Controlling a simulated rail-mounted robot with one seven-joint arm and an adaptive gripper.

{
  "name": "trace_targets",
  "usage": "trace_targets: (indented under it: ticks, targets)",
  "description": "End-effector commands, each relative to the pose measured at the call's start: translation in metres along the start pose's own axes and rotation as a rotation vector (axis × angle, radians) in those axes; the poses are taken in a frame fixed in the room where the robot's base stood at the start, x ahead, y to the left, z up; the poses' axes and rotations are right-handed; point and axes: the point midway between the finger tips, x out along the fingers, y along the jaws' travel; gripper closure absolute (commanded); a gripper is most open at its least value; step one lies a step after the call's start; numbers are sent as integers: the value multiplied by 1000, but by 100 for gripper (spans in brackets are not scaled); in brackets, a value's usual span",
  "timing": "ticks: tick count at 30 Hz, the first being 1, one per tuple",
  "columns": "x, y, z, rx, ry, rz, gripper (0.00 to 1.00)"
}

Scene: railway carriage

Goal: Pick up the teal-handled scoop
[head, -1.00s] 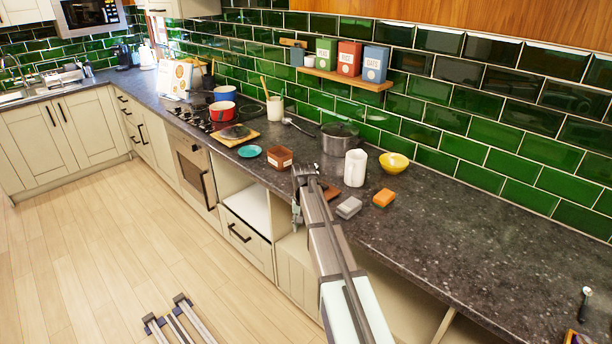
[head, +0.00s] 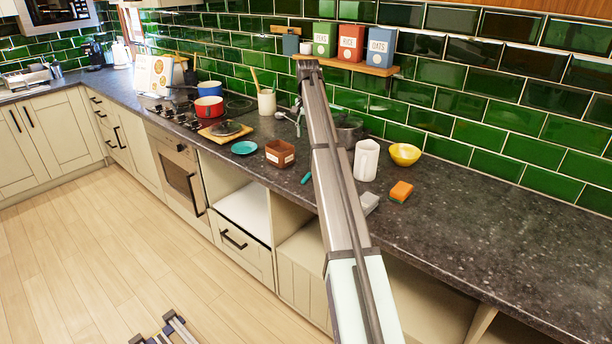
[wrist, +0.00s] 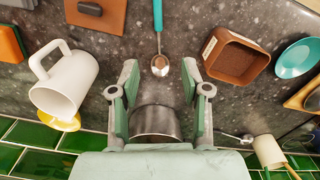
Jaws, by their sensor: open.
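The teal-handled scoop lies on the dark counter. In the wrist view its metal bowl (wrist: 160,66) is just ahead of the gap between my fingers, and its teal handle (wrist: 158,16) runs out of the top edge. In the head view only a short teal piece (head: 306,178) shows left of my arm, which hides the rest. My gripper (wrist: 159,74) is open and empty, above the counter, with its fingers on either side of the scoop's line. In the head view its end (head: 298,108) is partly hidden by my arm.
A brown box (wrist: 237,57) and teal plate (wrist: 296,58) lie to one side, a white mug (wrist: 66,85) to the other. A steel pot (wrist: 155,122) stands beneath my fingers in the wrist view. A brown board (wrist: 97,14) and orange sponge (head: 401,191) are nearby.

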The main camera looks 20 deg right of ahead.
Motion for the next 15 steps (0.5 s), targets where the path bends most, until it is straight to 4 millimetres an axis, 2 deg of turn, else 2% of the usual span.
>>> trace_targets:
  ticks: [5,15]
  targets:
    - [26,1,2,0,-2,1,53]
    - [91,1,1,0,-1,1,53]
